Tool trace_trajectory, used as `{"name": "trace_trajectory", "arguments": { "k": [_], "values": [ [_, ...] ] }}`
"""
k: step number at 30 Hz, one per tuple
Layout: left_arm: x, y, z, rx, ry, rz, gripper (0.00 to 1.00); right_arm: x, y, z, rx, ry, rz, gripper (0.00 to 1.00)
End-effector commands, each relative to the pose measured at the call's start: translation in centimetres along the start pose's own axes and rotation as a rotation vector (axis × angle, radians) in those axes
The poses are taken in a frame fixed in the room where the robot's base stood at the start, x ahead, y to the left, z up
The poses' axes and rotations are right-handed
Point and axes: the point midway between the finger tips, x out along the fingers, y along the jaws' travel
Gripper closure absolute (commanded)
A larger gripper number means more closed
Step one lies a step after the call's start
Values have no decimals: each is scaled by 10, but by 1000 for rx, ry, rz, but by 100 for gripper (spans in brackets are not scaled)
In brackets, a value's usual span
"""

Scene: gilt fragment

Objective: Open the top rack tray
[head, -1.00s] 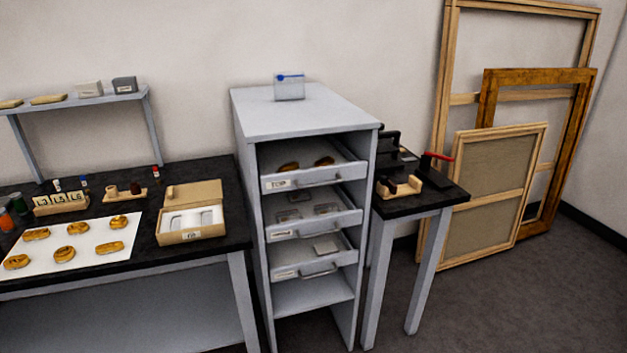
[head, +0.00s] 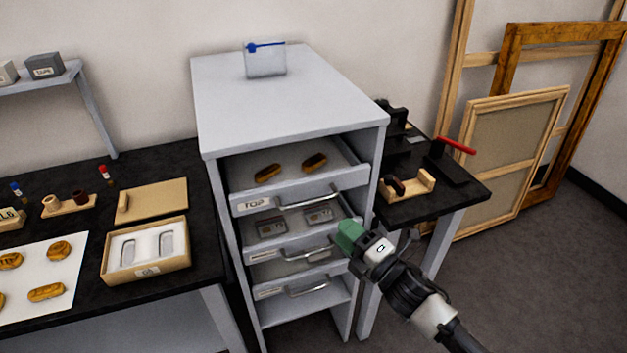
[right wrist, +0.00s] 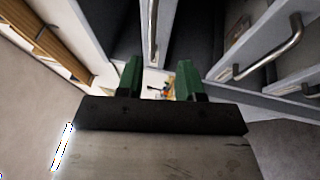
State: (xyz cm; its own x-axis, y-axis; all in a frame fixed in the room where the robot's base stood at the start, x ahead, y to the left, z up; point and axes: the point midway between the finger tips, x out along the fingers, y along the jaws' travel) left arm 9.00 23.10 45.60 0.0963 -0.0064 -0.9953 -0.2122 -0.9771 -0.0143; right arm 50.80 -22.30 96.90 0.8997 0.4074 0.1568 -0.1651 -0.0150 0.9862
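The top rack tray (head: 250,206), labelled TOP, sits in the uppermost slot of the grey rack (head: 212,140), its front near the rack's front opening. Its silver bar handle (head: 310,200) is on the right half of the front, with nothing gripping it. Two brown-gold pieces lie in the tray. My right gripper (head: 349,236) is in front of the rack's right side, below and right of the top handle, apart from it. In the right wrist view its green fingers (right wrist: 160,80) are apart with nothing between them. My left gripper is out of view.
Two lower trays have similar handles, one (head: 308,256) close to my right gripper. A metal handle (right wrist: 268,52) shows in the right wrist view. A dark side table (head: 460,195) with tools stands right of the rack. A dark workbench (head: 75,180) stands left.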

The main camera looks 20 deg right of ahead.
Motion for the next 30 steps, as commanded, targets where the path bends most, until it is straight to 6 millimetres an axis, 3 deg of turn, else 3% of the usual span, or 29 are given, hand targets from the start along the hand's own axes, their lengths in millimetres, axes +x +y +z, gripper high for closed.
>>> {"name": "trace_trajectory", "arguments": {
  "k": [5,11,18,24,30],
  "values": [
    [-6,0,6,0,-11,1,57,17,8,-1,-15,8,15,63],
    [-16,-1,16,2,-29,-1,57,55,10,-1,-12,7,15,63],
    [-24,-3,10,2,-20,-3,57,94,8,-2,-10,6,12,63],
    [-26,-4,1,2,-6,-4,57,107,6,-2,-9,6,11,63],
    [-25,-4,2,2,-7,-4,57,108,6,-2,-10,6,10,63]
  ]
}}
